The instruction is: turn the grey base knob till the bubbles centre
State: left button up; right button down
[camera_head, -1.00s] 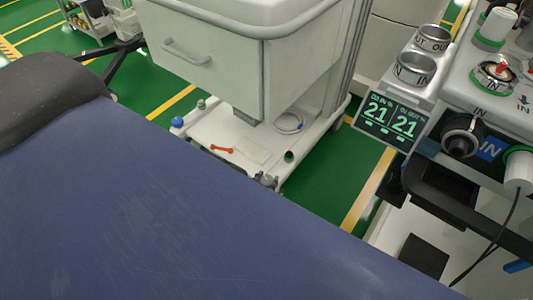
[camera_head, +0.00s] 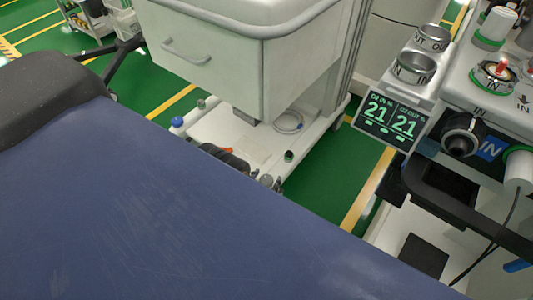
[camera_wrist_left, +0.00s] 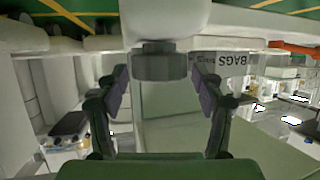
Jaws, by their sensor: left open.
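The grey base knob (camera_wrist_left: 160,63) is in the left wrist view, a ribbed cylinder under a white rounded part. My left gripper (camera_wrist_left: 161,92) is open, its two dark-padded fingers on either side of the knob with gaps visible. In the head view my left gripper (camera_head: 229,156) is a dark shape low at the cart base (camera_head: 217,128), partly hidden by the blue padded surface. A grey knob (camera_head: 267,181) shows at the base's near corner, just right of the gripper. The bubbles cannot be made out. My right gripper is not in view.
The blue padded surface (camera_head: 170,220) fills the lower left and hides part of the base. The cart's white drawer body (camera_head: 215,60) overhangs the base. A blue knob (camera_head: 177,122) and a dark knob (camera_head: 289,155) stand on it. A machine with an oxygen display (camera_head: 391,117) stands right.

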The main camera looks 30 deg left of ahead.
pick_arm(q)
jog(key=shift+r, duration=4.7)
